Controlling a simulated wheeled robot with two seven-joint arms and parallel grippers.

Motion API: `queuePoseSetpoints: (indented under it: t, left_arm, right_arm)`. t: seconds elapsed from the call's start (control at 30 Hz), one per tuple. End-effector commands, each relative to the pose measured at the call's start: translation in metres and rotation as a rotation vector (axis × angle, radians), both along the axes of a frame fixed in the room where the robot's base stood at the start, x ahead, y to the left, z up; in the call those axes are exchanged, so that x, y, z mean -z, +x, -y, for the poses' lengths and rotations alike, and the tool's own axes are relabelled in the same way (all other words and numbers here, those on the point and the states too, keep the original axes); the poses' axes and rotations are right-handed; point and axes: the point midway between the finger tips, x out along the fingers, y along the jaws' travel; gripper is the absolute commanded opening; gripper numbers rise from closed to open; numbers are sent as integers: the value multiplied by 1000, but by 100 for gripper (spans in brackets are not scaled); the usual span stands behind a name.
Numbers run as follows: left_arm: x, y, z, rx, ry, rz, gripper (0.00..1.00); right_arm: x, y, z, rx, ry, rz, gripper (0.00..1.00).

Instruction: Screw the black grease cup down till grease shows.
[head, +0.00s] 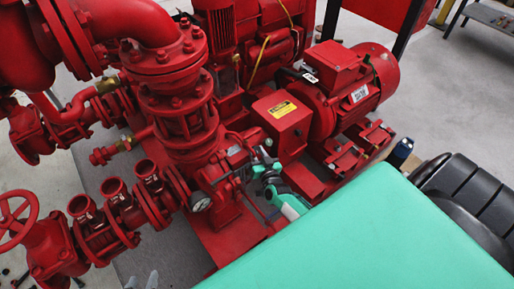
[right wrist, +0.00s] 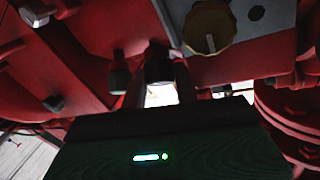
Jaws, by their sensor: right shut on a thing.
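The black grease cup (right wrist: 158,66) shows in the middle of the right wrist view, under the red pump housing. My right gripper (right wrist: 159,88) has a finger on either side of it and is shut on it. In the head view my right gripper (head: 262,170) is at the red pump bearing housing, beyond the teal cover of my arm; the cup cannot be made out there. No grease can be made out. My left gripper (head: 142,281) shows only as two grey fingertips at the bottom edge, apart, with nothing seen between them.
A dark fitting (right wrist: 119,72) sits close left of the cup, and a brass-coloured round knob (right wrist: 209,28) is up to the right. Grey floor (head: 440,75) lies open behind.

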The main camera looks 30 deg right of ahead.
Motion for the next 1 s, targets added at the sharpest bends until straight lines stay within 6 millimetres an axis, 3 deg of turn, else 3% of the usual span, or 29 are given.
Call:
queuePoseSetpoints:
  t: [0.2, 0.23, 0.3, 0.67, 1.0]
  left_arm:
    - [0, 0, 0, 0, 0, 1, 39]
    - [0, 0, 0, 0, 0, 1, 39]
    - [0, 0, 0, 0, 0, 1, 39]
    - [6, 0, 0, 0, -1, 2, 39]
    - [42, 0, 0, 0, -1, 2, 39]
  right_arm:
    - [1, -1, 0, 0, 0, -1, 7]
    - [1, -1, 0, 0, 0, -1, 32]
    - [1, -1, 0, 0, 0, -1, 39]
    - [3, 0, -1, -19, -17, 1, 39]
    - [7, -1, 2, -149, -149, 11, 39]
